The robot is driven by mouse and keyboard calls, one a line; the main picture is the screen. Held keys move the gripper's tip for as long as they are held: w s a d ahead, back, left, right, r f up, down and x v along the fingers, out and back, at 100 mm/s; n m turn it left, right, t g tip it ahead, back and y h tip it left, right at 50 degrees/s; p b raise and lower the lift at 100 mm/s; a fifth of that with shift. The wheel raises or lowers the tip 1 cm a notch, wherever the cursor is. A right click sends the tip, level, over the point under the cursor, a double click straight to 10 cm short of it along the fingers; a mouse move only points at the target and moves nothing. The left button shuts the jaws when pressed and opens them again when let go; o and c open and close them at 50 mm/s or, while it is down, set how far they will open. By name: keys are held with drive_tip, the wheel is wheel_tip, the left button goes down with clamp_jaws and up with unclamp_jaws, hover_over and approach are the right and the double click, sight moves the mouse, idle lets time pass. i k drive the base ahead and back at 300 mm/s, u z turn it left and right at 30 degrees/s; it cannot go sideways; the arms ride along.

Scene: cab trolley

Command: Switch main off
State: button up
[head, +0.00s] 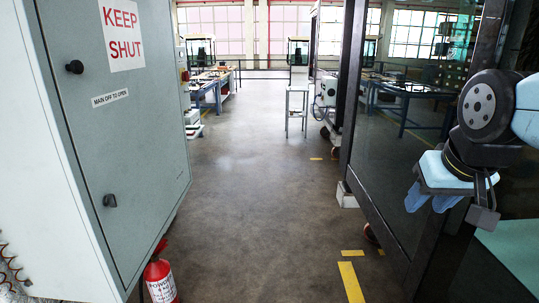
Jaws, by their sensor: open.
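A grey cabinet (140,150) stands at the left with its door shut. Its door has a "KEEP SHUT" sign (123,32) and a "MAIN OFF TO OPEN" label (110,98). A round black knob (75,67) sits left of the sign. It is too small to tell its setting. A dark latch (109,201) sits lower on the door. My gripper (431,203) hangs at the right, open and empty, with blue fingers pointing down. It is far from the cabinet, across the aisle. A small red and yellow part (185,75) shows beyond the cabinet's right edge.
A red fire extinguisher (161,281) stands on the floor by the cabinet's lower right corner. A dark-framed glass panel (400,150) lies along the right, close to my arm. The grey floor (245,190) between is clear. Blue workbenches (212,88) and a small stand (297,108) are farther back.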

sight(185, 76)
drive_tip(key=u, duration=0.45)
drive_tip(key=i, duration=1.35)
drive_tip(key=u, duration=0.6)
drive_tip(key=k, duration=0.9)
drive_tip(key=u, duration=0.15)
drive_tip(key=i, duration=0.95)
drive_tip(key=z, duration=0.05)
drive_tip(key=k, duration=0.65)
